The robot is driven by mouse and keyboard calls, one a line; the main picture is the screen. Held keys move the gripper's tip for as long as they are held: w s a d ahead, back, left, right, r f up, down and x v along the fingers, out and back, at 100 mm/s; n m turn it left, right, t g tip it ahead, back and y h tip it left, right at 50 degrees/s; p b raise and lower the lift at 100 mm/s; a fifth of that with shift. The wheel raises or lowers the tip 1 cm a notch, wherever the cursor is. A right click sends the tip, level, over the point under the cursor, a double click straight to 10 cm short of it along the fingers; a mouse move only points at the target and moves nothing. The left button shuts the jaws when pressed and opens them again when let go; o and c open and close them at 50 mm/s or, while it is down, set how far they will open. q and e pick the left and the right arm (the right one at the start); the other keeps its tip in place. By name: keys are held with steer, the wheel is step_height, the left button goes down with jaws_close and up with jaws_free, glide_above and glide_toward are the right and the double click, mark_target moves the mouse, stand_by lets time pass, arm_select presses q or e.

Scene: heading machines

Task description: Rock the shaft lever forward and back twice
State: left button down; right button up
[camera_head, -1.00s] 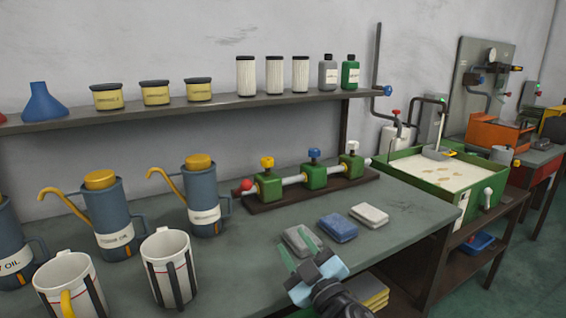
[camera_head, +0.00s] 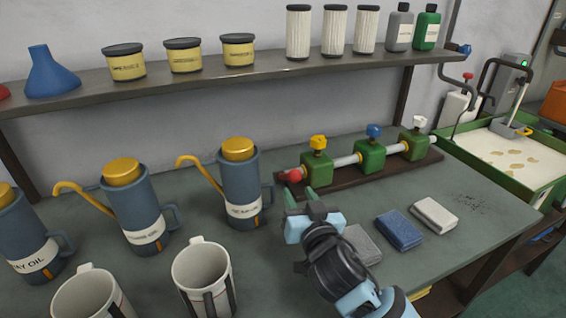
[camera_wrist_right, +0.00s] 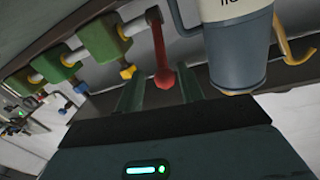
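The shaft lever is a short arm with a red ball knob (camera_head: 292,176) at the left end of a silver shaft (camera_head: 345,160) that runs through green bearing blocks. My right gripper (camera_head: 300,196) is at the knob, its fingertips just in front of it in the head view. In the right wrist view, the red lever (camera_wrist_right: 160,52) points toward me and its knob lies between the two green fingers (camera_wrist_right: 162,90). The fingers are apart, with a gap visible on both sides of the knob. My left gripper is out of view.
Blue oil cans (camera_head: 241,185) stand left of the lever, the closest one near my right gripper. White mugs (camera_head: 203,275) are in front. A shelf (camera_head: 220,78) runs above the bench.

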mark_target(290, 176)
steer(key=w, duration=0.3)
steer(key=w+a, duration=0.1)
steer(key=w, duration=0.1)
steer(key=shift+w+a+r, duration=0.1)
steer(key=shift+w+r, duration=0.1)
steer(key=shift+w, duration=0.2)
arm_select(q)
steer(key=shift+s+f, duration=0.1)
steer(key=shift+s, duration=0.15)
arm_select(e)
steer(key=shift+w+a, duration=0.2)
steer(key=shift+w, duration=0.65)
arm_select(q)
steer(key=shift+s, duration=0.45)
arm_select(e)
jaws_close()
